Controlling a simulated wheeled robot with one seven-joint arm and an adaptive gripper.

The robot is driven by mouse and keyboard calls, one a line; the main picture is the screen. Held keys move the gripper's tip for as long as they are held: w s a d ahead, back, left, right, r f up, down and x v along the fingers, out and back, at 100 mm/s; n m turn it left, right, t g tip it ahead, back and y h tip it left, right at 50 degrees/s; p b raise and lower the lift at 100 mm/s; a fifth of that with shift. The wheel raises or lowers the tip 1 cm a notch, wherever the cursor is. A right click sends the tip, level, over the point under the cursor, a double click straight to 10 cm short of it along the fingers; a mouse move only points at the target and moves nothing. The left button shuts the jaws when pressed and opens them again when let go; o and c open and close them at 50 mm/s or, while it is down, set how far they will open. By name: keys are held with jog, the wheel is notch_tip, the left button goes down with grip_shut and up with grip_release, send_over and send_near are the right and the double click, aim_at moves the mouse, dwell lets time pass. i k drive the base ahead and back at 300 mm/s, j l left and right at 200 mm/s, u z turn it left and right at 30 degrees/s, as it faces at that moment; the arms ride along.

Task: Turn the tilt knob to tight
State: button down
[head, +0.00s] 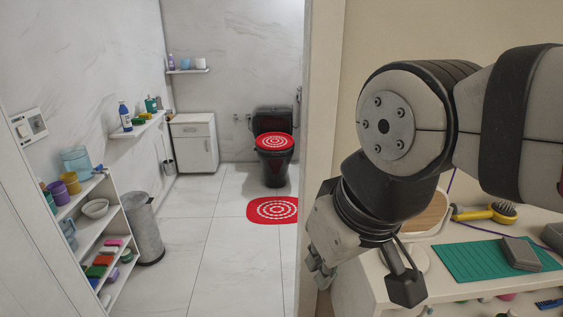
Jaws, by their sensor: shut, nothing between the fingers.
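I cannot make out a tilt knob anywhere in the head view. My gripper (321,278) hangs at the lower middle, in front of the edge of the wall and beside the white shelf unit at the right. It is shut and holds nothing. Its fingertips are small and partly turned away from the camera. A dark part of my arm end sticks down to the right of it, over the front of the shelf unit.
The white shelf unit (385,290) at right carries a green mat (470,262), a grey block (521,252) and a yellow-handled brush (480,212). Through the opening at left are a low shelf rack (112,232), a bin (146,230), a cabinet (194,145) and a toilet (274,165). The tiled floor there is mostly clear.

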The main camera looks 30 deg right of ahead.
aim_at(459, 209)
jog(key=k+l, duration=0.15)
jog(key=l, duration=0.25)
jog(key=k+l+u, duration=0.1)
jog(key=l, duration=0.35)
jog(key=k+l, duration=0.25)
jog(key=l, duration=0.15)
jog(key=k+l, duration=0.2)
jog(key=l, duration=0.2)
jog(key=k+l+u, duration=0.1)
jog(key=l, duration=0.3)
jog(key=k+l, duration=0.25)
jog(key=l, duration=0.15)
jog(key=l+u, duration=0.2)
jog(key=u, duration=0.15)
jog(key=l+u, duration=0.2)
jog(key=u, duration=0.2)
